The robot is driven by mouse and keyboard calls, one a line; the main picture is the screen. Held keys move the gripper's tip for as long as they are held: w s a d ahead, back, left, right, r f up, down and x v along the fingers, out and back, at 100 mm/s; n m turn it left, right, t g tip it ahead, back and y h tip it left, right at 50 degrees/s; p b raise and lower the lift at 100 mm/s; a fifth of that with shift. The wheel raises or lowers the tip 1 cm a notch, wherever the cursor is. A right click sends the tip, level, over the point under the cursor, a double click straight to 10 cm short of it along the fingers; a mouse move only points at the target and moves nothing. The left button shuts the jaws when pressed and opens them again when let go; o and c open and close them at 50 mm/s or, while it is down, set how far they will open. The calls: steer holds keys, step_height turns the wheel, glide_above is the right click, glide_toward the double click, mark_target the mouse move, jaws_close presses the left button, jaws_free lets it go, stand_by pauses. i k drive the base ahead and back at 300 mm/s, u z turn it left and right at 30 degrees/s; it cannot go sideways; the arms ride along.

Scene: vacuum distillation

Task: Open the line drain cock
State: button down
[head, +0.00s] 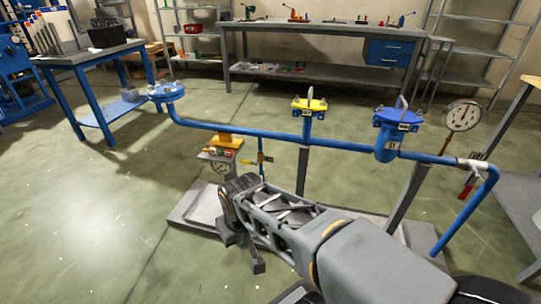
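A blue pipe line (340,145) runs across the middle on grey posts. A thin branch with a small yellow-handled cock (263,158) hangs from it, left of the middle post. A second small valve with a red handle (467,186) hangs near the right end of the pipe. No label on either tells which is the drain cock. My arm reaches in from the lower right. My gripper (244,252) is low, below and in front of the yellow-handled cock and apart from it. Its fingertips point down; their gap is not clear, and nothing shows held.
A yellow-topped valve (309,105) and a blue-topped vessel (397,120) stand on the pipe, with a round gauge (462,115) at right. A grey base plate (195,208) lies under the line. Workbenches stand behind; the floor at left is clear.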

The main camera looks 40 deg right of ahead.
mark_target(242, 161)
steer(key=z, duration=0.3)
steer(key=i, duration=0.3)
steer(key=z, duration=0.35)
steer(key=k, duration=1.25)
steer(key=u, duration=0.85)
steer(key=i, duration=0.6)
steer(key=u, duration=0.7)
steer(key=i, duration=0.75)
steer(key=z, duration=0.7)
steer(key=i, duration=0.6)
steer(key=z, duration=0.55)
